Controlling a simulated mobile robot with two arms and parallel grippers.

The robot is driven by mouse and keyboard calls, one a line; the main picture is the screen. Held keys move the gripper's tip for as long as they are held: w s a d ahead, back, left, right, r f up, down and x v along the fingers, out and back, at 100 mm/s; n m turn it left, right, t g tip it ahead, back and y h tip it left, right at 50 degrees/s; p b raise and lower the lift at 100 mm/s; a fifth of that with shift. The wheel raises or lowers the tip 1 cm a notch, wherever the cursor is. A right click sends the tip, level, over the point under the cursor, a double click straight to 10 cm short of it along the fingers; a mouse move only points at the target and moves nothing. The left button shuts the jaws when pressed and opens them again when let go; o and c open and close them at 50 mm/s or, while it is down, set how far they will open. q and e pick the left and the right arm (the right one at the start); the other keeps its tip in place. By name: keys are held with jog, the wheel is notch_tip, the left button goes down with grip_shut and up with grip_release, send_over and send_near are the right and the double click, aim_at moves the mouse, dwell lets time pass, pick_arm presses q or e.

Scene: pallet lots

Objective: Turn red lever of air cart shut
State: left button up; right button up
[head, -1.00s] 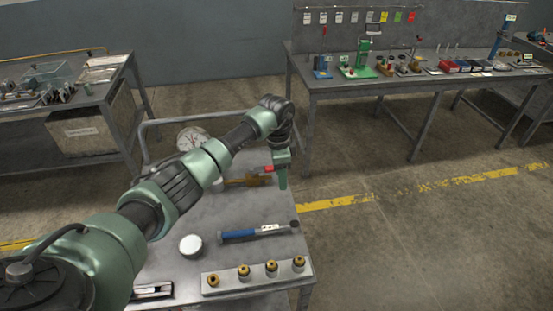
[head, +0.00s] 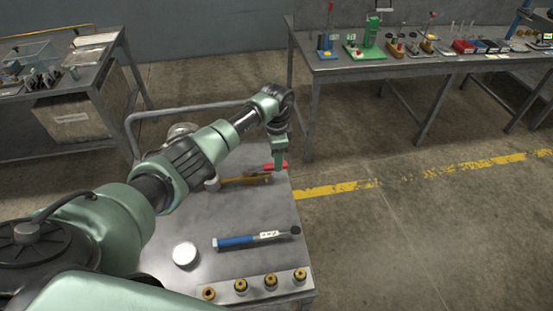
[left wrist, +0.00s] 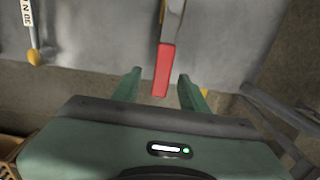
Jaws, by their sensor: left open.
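The air cart (head: 205,215) has a grey metal top. A brass valve (head: 243,180) with a red lever (head: 282,165) sits near its right edge. My left gripper (head: 280,167) points down at the lever in the head view and hides part of it. In the left wrist view, the red lever's end (left wrist: 163,70) lies between the two open fingers (left wrist: 160,92), with a gap on each side. A pale metal part of the lever runs up from the red grip. A round gauge (head: 181,130) is partly hidden behind my left arm. My right gripper is out of view.
On the cart top lie a blue-handled tool (head: 238,241), a round white-topped piece (head: 185,254) and a strip with several brass fittings (head: 240,288). A grey rail (head: 165,112) bounds the cart's back. A workbench (head: 420,66) stands behind right; floor is clear between.

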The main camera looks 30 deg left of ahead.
pick_arm(q)
jog(key=shift+w+f, duration=0.1)
jog(key=shift+f, duration=0.9)
jog(key=shift+w+a+f, duration=0.1)
jog(key=shift+f, duration=0.1)
grip_shut()
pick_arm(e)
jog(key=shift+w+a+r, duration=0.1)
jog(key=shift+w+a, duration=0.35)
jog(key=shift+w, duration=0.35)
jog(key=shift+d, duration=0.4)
